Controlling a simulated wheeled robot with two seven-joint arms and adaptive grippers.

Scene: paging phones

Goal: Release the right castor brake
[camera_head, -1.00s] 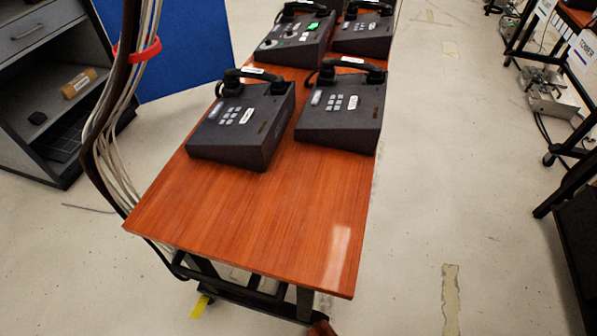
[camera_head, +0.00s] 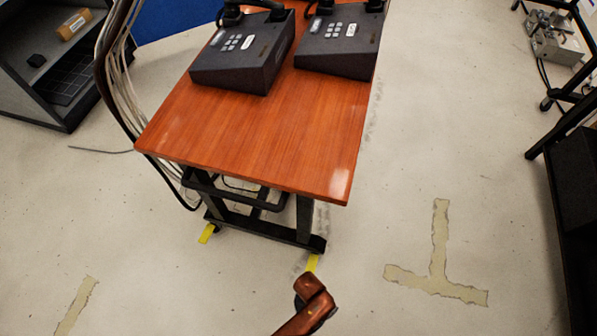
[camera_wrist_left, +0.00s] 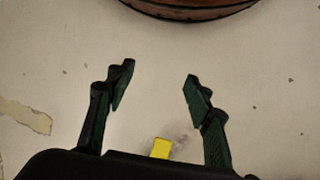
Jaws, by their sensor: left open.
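The trolley (camera_head: 250,130) has a wooden top and a black frame. The right castor brake (camera_head: 311,262) is a yellow tab sticking out at the foot of the frame's right side. A matching yellow tab, the left castor brake (camera_head: 206,233), sticks out at the left foot. A copper-coloured part of my own body reaches up from the bottom edge, just below the right tab. In the left wrist view my left gripper (camera_wrist_left: 158,86) is open and empty, with bare floor between its fingers. One yellow tab (camera_wrist_left: 161,148) shows there, partly hidden by the gripper body. My right gripper is not in view.
Dark paging phones (camera_head: 245,50) stand on the trolley's far part. Cables (camera_head: 120,75) hang at its left side. A grey cabinet (camera_head: 45,70) stands far left and a black-framed rack (camera_head: 568,125) at right. The floor in front and to the right is clear, with worn tape marks (camera_head: 438,270).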

